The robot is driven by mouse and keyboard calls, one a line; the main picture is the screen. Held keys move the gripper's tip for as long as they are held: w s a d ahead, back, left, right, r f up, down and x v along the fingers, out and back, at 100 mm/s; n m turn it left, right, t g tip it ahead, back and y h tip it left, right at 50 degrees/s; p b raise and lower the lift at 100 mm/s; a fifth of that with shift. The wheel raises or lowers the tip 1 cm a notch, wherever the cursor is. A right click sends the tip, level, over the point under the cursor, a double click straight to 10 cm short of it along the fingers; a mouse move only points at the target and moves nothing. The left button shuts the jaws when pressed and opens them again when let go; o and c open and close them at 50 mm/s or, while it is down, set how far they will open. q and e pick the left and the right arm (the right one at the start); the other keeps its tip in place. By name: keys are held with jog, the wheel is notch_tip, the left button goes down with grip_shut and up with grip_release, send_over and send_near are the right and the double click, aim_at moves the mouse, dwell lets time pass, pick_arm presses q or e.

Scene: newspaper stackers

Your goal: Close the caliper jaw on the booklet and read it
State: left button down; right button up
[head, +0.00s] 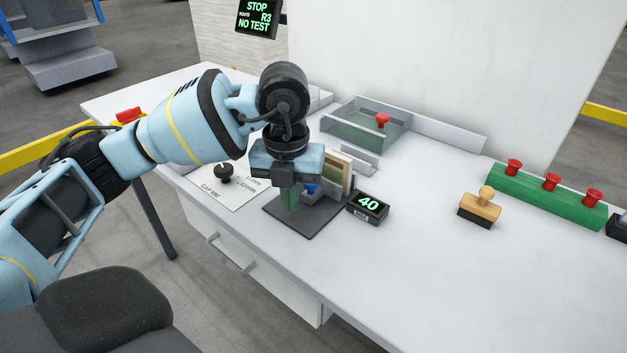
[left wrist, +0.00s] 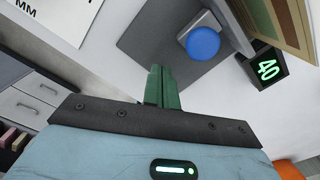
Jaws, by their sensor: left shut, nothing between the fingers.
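The caliper has a dark grey base plate (head: 303,223) on the white table, a blue round knob (head: 311,189) and a small black display (head: 368,206) reading 40 in green. Cream and brown upright boards (head: 341,172) stand behind the knob; I cannot tell which part is the booklet or whether a jaw touches it. My left gripper (head: 291,208) points down over the plate, its green fingers together and empty. In the left wrist view the fingers (left wrist: 161,82) are beside the blue knob (left wrist: 203,43), with a visible space between. My right gripper is out of view.
A printed card with a black knob (head: 223,172) lies to the left. A grey-green tray with a red knob (head: 382,120) stands behind. A wooden-handled stamp (head: 481,207) and a green rack with red knobs (head: 548,193) are at right. The front right table is clear.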

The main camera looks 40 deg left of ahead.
aim_at(314, 188)
pick_arm(q)
jog(key=shift+f+b, duration=0.45)
jog(key=shift+f, duration=0.4)
dwell(0.6)
jog(key=shift+r+p, duration=0.45)
jog(key=shift+p, duration=0.05)
jog(key=shift+w+d, duration=0.2)
jog(key=shift+w, duration=2.55)
dwell(1.9)
jog(key=shift+s, duration=0.1)
jog(key=shift+s+a+p, duration=0.1)
jog(key=shift+s+p, duration=0.45)
jog(key=shift+s, duration=0.85)
jog(key=shift+r, duration=0.1)
